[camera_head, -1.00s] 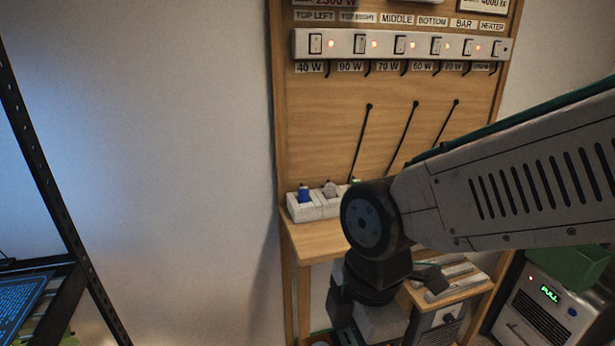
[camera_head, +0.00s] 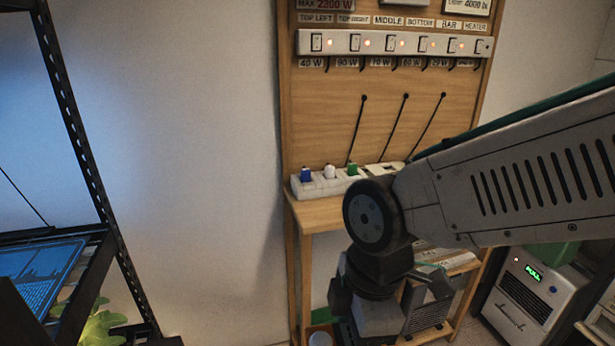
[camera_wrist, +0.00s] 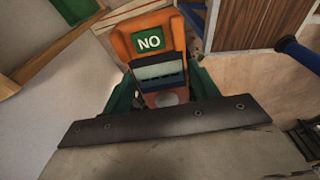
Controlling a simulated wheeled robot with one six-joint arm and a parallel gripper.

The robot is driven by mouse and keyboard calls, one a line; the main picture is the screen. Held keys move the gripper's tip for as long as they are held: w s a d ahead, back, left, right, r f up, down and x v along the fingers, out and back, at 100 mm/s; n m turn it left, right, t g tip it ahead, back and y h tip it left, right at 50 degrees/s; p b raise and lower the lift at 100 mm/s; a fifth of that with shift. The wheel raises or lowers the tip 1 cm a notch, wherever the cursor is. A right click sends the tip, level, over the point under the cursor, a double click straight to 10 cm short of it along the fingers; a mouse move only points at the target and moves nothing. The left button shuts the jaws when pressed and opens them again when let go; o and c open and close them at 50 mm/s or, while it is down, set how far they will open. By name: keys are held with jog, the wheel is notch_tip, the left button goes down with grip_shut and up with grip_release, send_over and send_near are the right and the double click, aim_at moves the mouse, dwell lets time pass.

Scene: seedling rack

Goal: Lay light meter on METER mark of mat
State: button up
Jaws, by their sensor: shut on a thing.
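In the wrist view, an orange device (camera_wrist: 148,31) with a green "NO" panel and a banded dark and pale section sits between my green fingers; I take it for the light meter. My gripper (camera_wrist: 163,88) is shut on it, with a finger on each side. In the head view, my arm's wrist hangs in front of the wooden bench, and the fingertips and the held meter cannot be made out. The mat and its METER mark cannot be made out in either view.
A wooden bench (camera_head: 318,216) with a switch panel (camera_head: 400,43) and a plug strip (camera_head: 325,183) stands against the wall. A dark metal rack (camera_head: 72,120) with a blue-lit panel and leafy plants is at left. A grey unit (camera_head: 535,300) with a green display is at right.

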jog(key=shift+w+a+r+m, duration=0.2)
jog(key=shift+w+m, duration=0.2)
jog(key=w+m+t, duration=0.1)
jog(key=w+m, duration=0.7)
jog(key=w, duration=0.4)
jog(key=w+d+f+m, duration=0.1)
jog(key=w+d+m, duration=0.2)
jog(key=w, duration=0.3)
jog(key=w+d+f+m, duration=0.2)
jog(key=w+d+m, duration=0.2)
jog(key=w, duration=0.2)
jog(key=w+d+f+m+h, duration=0.1)
jog(key=w+d+f+m, duration=0.2)
jog(key=d, duration=0.4)
jog(key=w+d+f+m, duration=0.1)
jog(key=w+d+f, duration=0.35)
jog(key=d, duration=0.25)
jog(key=s+f, duration=0.3)
jog(key=f, duration=0.9)
jog(key=shift+s+f+t, duration=0.25)
jog(key=shift+s+t, duration=0.05)
jog(key=shift+s, duration=0.1)
jog(key=shift+a, duration=0.1)
